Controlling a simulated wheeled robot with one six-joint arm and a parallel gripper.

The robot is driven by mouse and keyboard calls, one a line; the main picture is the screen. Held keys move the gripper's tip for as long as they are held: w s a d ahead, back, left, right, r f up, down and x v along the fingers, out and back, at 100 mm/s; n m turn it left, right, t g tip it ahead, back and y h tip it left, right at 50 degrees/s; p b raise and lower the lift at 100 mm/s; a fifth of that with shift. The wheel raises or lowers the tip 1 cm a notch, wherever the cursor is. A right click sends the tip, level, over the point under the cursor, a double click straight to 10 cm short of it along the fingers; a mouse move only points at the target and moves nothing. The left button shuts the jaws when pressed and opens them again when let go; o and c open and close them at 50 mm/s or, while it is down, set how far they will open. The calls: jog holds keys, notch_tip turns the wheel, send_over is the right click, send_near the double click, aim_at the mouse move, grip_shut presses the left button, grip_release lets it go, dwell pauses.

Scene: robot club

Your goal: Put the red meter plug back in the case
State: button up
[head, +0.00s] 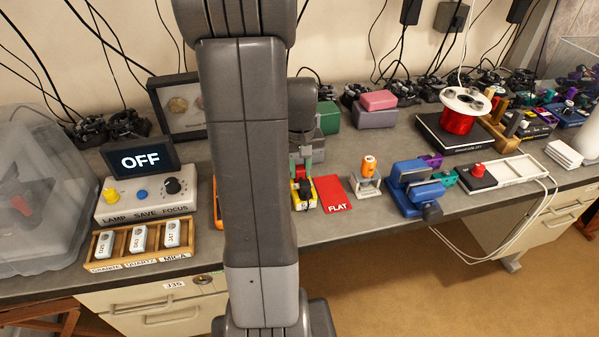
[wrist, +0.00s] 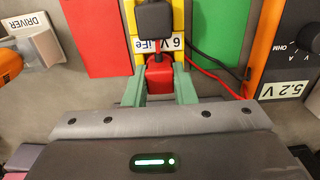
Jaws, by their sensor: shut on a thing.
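The red meter plug (wrist: 159,76) is between the two green fingers of my gripper (wrist: 164,90) in the wrist view. The fingers are shut on it. It is at the end of the yellow-edged battery pack (wrist: 178,20), labelled 6 V LiFe; I cannot tell whether it touches the pack. A black block (wrist: 155,20) lies on the pack. The orange-edged meter (wrist: 287,60) is at the right and reads 5.2 V. In the head view my gripper (head: 304,165) is above the pack (head: 304,199), and my arm hides most of the meter. I cannot make out which thing is the case.
A red FLAT card (head: 333,193) lies beside the pack. The orange driver (head: 369,167) stands in its holder farther right, then a blue vise (head: 415,188). Red and black leads (wrist: 215,68) run between pack and meter. A wooden sample tray (head: 143,243) is at left.

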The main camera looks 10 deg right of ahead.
aim_at(300, 168)
jog(key=shift+o, duration=1.1)
jog(key=shift+c, duration=1.1)
jog(key=shift+r+p, duration=0.95)
jog(key=shift+r, duration=0.25)
jog(key=shift+r+p, duration=1.35)
jog(key=shift+r, duration=0.35)
